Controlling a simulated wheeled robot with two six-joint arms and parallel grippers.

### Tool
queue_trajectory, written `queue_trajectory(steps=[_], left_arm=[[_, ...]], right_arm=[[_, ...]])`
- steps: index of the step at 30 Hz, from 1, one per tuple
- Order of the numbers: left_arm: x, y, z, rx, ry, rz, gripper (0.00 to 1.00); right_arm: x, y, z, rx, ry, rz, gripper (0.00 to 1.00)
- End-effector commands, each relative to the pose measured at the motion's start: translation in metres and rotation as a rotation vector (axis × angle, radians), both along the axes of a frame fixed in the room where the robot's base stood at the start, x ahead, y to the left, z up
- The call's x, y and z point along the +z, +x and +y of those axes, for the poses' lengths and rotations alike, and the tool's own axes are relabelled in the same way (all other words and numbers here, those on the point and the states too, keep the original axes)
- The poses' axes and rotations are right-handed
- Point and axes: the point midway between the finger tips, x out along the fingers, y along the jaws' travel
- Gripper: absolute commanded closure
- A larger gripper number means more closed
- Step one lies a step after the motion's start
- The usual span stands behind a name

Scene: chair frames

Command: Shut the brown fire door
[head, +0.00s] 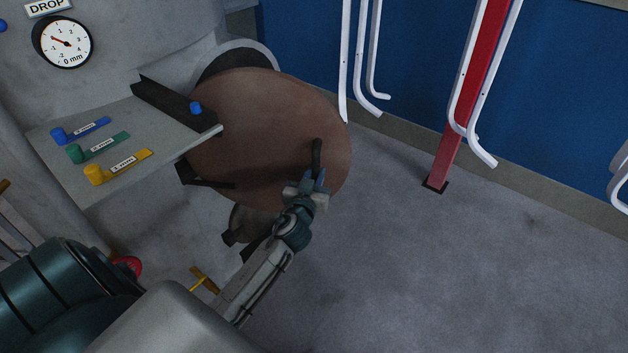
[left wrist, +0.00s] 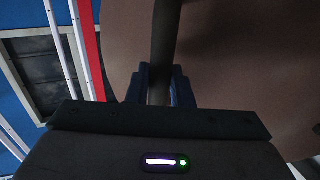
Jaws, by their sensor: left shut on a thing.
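The brown fire door (head: 265,125) is a round brown disc standing open beside the round opening (head: 240,60) in the grey machine body. A dark bar handle (head: 317,155) sticks up near its right side. My left gripper (head: 313,183) is shut on the lower part of this handle. In the left wrist view the blue fingers of my left gripper (left wrist: 160,85) close around the dark handle (left wrist: 165,35), with the brown door (left wrist: 230,70) filling the space behind. My right gripper is not in view.
A grey shelf (head: 100,165) with blue, green and yellow levers juts out left of the door. A dial gauge (head: 63,42) is above it. A red post (head: 465,110) and white bent pipes (head: 480,145) stand at the right. The grey floor (head: 430,270) is clear.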

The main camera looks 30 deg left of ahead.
Motion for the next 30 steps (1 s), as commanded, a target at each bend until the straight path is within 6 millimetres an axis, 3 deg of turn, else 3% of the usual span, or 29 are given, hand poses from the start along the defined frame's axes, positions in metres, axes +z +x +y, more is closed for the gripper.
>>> queue_trajectory(steps=[24, 30], left_arm=[[-0.001, 0.082, 0.041, 0.008, 0.006, 0.003, 1.0], [-0.001, 0.095, 0.047, 0.008, 0.006, 0.005, 1.0]], right_arm=[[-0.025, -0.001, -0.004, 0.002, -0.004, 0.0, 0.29], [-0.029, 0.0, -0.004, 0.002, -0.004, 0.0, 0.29]])
